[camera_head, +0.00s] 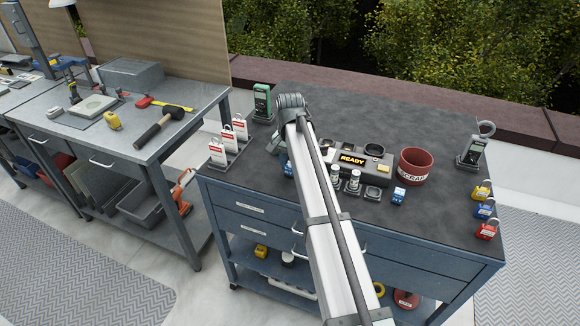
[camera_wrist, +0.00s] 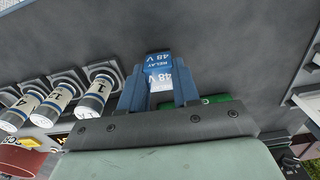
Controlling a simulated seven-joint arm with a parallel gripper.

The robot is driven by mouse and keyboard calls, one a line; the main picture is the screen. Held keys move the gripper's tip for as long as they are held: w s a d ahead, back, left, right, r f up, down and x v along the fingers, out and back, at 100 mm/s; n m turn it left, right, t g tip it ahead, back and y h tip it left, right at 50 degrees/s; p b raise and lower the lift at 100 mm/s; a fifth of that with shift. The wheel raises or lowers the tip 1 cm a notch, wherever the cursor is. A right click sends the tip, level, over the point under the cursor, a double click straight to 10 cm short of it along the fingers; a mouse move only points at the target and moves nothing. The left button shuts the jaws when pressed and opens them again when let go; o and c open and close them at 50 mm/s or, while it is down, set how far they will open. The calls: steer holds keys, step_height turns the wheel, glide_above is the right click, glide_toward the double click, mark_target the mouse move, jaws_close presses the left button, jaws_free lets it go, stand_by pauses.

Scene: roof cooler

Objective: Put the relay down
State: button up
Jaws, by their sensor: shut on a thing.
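In the wrist view, a blue relay (camera_wrist: 159,64) with a white face marked "RELAY 48 V" sits between the two blue fingers of my gripper (camera_wrist: 159,88), which is shut on it. Dark grey worktop lies beyond it; I cannot tell whether the relay touches it. In the head view my arm hides most of the gripper, and a small blue patch (camera_head: 287,169) shows beside it, either the relay or a finger. Another small blue block (camera_head: 398,196) stands on the worktop (camera_head: 440,215), right of the holders.
A "READY" box (camera_head: 360,162) and a red "SCRAP" bin (camera_head: 415,166) stand right of my arm. Labelled cylinders (camera_wrist: 97,93) stand in holders at the left in the wrist view. Padlocks (camera_head: 485,211) line the right edge. A green meter (camera_head: 262,102) stands at the back left.

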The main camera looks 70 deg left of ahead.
step_height(320, 180, up, 9)
steer(key=shift+w+f, duration=0.1)
steer(key=shift+f, duration=0.05)
steer(key=w+a+r, duration=0.1)
steer(key=w, duration=1)
steer(key=w+a+r, duration=0.1)
steer(key=w+a, duration=0.1)
steer(key=w, duration=1)
steer(key=shift+s+d+f, duration=0.1)
steer(key=shift+d+f, duration=0.05)
steer(key=shift+f, duration=2.25)
steer(key=shift+d+f, duration=0.1)
steer(key=shift+f, duration=2.3)
steer(key=shift+f, duration=0.1)
steer(key=o, duration=1)
steer(key=shift+o, duration=0.2)
